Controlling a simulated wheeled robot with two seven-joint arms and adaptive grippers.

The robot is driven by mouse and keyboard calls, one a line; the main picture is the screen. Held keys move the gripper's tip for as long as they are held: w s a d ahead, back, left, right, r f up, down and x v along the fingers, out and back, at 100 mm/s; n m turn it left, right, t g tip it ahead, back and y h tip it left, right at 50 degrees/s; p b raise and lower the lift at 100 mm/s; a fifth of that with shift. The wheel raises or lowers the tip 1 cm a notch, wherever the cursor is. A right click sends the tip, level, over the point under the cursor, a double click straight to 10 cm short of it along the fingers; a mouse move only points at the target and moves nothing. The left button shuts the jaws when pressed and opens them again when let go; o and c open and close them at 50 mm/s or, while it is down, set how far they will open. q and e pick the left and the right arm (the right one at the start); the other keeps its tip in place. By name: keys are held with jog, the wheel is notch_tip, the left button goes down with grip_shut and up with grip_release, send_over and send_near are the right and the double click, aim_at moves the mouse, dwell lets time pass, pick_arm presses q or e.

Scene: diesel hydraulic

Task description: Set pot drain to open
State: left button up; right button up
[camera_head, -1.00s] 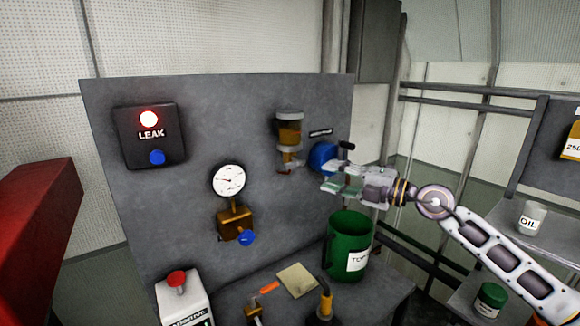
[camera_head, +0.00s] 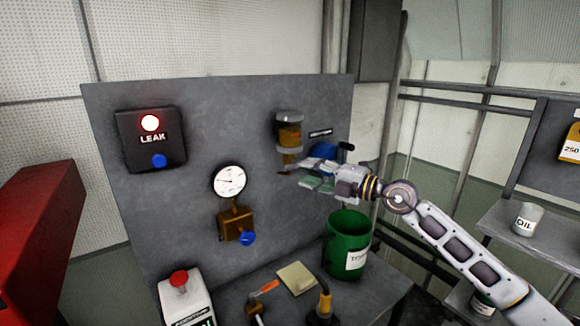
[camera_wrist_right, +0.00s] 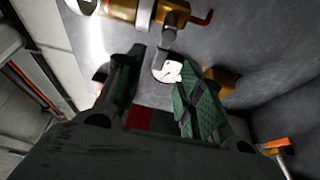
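The amber filter pot (camera_head: 290,136) is mounted on the grey panel. Its drain (camera_head: 285,170) hangs below it, with a small reddish end just left of my right gripper's fingertips. My left gripper is not in view.
A blue knob (camera_head: 324,151) sits behind the right gripper. The green container (camera_head: 345,240) stands below it. A gauge (camera_head: 229,181) with a brass valve (camera_head: 235,225) is left of the pot. The leak box (camera_head: 150,138) shows a lit red lamp. Tools lie on the bench.

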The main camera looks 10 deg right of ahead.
aim_at(292, 168)
jog(key=shift+x, duration=0.8)
jog(key=shift+p+x, duration=0.5)
jog(key=shift+x, duration=2)
jog(key=shift+w+a, duration=0.15)
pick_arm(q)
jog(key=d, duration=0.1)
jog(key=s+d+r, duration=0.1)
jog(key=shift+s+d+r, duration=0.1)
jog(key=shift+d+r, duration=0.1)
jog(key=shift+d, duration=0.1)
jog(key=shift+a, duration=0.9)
pick_arm(e)
grip_shut()
